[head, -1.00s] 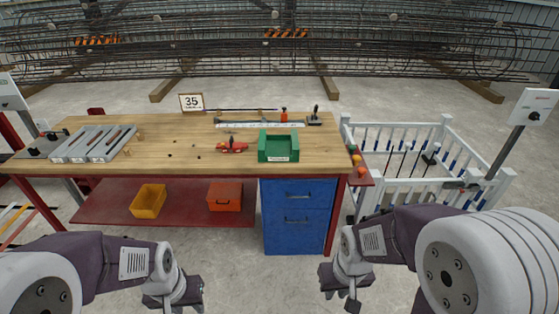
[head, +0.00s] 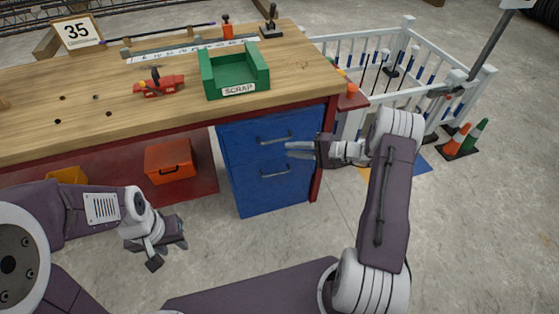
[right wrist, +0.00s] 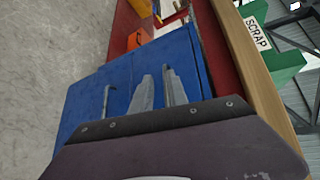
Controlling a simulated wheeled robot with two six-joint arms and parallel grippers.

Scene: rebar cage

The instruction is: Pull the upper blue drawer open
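The upper blue drawer (head: 240,140) is the top front of the blue cabinet under the workbench. It looks closed, and its dark bar handle (head: 274,138) shows in the head view. My right gripper (head: 300,150) is just right of this handle, its fingers pointing left along the drawer front. In the right wrist view its two grey fingers (right wrist: 158,92) are a little apart before the blue front. I cannot tell whether they touch the handle, which they partly hide. My left gripper (head: 172,248) is open and empty, low in front of the bench.
The lower drawer's handle (head: 275,172) is just below. A green SCRAP bin (head: 233,90) stands on the bench top (head: 110,88) above. An orange box (head: 170,161) sits on the red shelf left of the cabinet. A white railing (head: 405,50) and cones (head: 460,137) stand right. Floor before the cabinet is clear.

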